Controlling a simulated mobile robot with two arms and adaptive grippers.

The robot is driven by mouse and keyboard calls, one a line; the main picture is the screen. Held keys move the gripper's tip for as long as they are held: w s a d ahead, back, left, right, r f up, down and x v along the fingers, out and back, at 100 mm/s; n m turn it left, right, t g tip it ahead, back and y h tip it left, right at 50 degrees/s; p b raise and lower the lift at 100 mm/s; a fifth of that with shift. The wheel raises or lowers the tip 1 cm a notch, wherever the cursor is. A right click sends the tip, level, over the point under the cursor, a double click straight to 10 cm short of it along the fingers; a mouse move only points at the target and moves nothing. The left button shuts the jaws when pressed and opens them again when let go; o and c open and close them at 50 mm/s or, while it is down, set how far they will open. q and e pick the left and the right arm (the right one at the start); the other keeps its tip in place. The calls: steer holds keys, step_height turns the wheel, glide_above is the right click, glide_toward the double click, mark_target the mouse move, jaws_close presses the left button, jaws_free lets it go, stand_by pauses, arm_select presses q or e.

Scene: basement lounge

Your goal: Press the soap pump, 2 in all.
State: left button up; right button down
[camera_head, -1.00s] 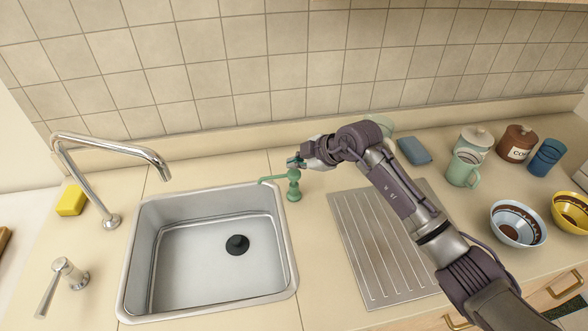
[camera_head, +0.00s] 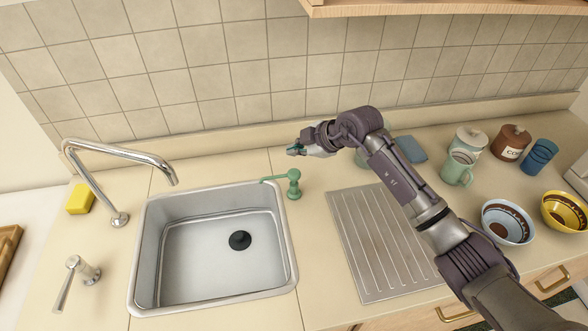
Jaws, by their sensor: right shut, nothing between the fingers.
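The green soap pump (camera_head: 293,184) stands on the counter at the right rear corner of the sink, its thin spout pointing left over the sink rim. Its whole head and neck show. My right gripper (camera_head: 293,150) is shut and empty. In the picture it lies just above the pump head, with a visible gap of counter between them. My left gripper is not in view.
The sink (camera_head: 190,270) with a black drain plug is left of the pump, with a chrome faucet (camera_head: 120,160) behind it. A ribbed drainboard (camera_head: 375,250) lies to the right. Mugs, jars and bowls (camera_head: 508,222) stand farther right. A wooden cabinet edge (camera_head: 430,8) hangs above.

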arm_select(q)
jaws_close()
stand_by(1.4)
